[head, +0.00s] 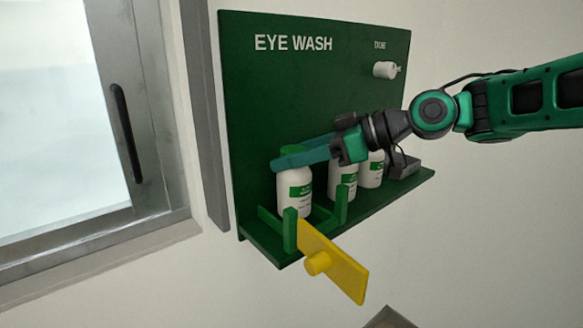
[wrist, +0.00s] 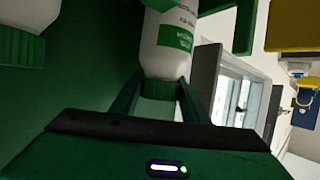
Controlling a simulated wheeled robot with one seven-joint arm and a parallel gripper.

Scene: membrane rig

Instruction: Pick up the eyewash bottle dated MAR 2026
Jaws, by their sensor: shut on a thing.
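Several white eyewash bottles with green labels stand in a row on the shelf of a green EYE WASH board. My gripper (head: 290,158) reaches in from the right and is shut on the green cap of the leftmost bottle (head: 294,194). In the wrist view the fingers lie on both sides of that bottle's cap (wrist: 160,88). The bottle looks upright, and it appears to be still at shelf level. The middle bottle (head: 334,180) and the right bottle (head: 371,172) are partly behind my gripper. The label dates are too small to read.
The green shelf (head: 400,188) has green posts (head: 290,229) in front of the leftmost bottle. A yellow bar (head: 338,268) with a knob juts out from the shelf front. A white cylinder (head: 385,70) sits under "DUE". A window frame (head: 150,100) is at left.

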